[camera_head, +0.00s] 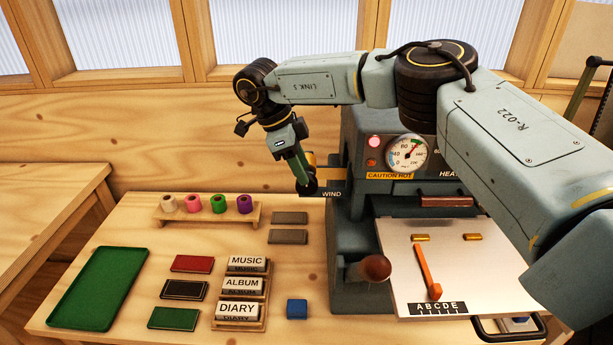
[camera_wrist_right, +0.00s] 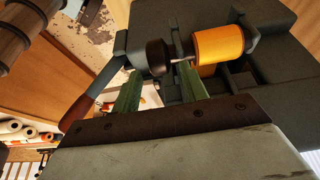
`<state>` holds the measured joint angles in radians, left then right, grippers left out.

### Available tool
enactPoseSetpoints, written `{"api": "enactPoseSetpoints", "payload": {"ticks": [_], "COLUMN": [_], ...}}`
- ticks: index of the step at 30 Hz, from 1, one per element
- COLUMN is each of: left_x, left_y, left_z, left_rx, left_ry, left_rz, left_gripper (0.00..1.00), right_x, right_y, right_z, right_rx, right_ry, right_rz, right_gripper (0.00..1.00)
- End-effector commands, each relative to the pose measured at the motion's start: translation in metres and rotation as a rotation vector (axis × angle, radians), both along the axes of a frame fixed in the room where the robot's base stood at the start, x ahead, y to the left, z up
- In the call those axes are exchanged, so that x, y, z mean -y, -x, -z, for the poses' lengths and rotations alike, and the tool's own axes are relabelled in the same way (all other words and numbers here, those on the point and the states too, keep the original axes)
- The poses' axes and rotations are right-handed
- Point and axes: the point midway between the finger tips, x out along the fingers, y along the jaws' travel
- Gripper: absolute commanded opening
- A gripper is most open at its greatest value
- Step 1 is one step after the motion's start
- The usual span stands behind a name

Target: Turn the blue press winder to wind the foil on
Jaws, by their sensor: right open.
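The press (camera_head: 385,150) is a dark blue-grey machine with a dial and a "WIND" label. Its winder is a dark round knob (camera_wrist_right: 158,57) on the left side, beside a gold foil roll (camera_wrist_right: 216,45) on a spindle; the roll partly shows in the head view (camera_head: 328,173). My right gripper (camera_head: 303,182) reaches over the press to the knob. In the wrist view its two green fingers (camera_wrist_right: 157,80) are open, one on each side of the knob. I cannot tell whether they touch it. My left gripper is out of view.
Left of the press lie a green tray (camera_head: 85,290), a rack of coloured foil rolls (camera_head: 208,213), covers, label blocks (camera_head: 240,310) and a blue block (camera_head: 297,308). A brown-knobbed lever (camera_head: 370,268) juts from the press front, beside a white plate (camera_head: 460,260). A "CAUTION HOT" label marks the press.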

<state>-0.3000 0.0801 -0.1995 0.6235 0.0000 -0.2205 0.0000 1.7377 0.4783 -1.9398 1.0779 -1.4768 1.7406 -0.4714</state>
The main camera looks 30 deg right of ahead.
Motion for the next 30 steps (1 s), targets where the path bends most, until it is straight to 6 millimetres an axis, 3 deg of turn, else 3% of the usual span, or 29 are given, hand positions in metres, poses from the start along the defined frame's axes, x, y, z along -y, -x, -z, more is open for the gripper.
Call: {"api": "enactPoseSetpoints", "payload": {"ticks": [7,18,28,30], "left_x": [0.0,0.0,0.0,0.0], "left_y": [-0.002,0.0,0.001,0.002], "left_z": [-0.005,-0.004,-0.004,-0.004], "left_rx": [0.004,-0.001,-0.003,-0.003], "left_ry": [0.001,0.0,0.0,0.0], "left_rz": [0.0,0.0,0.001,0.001], "left_gripper": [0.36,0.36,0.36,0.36], "right_x": [0.01,0.012,0.012,0.012], "right_y": [0.007,0.008,0.008,0.008], "right_z": [0.028,0.034,0.034,0.034], "right_rx": [-0.001,0.0,0.0,0.0], "right_ry": [-0.001,-0.001,-0.001,-0.001], "right_rz": [-0.001,-0.001,-0.001,-0.001], "right_gripper": [0.44,0.44,0.02,0.0]}}
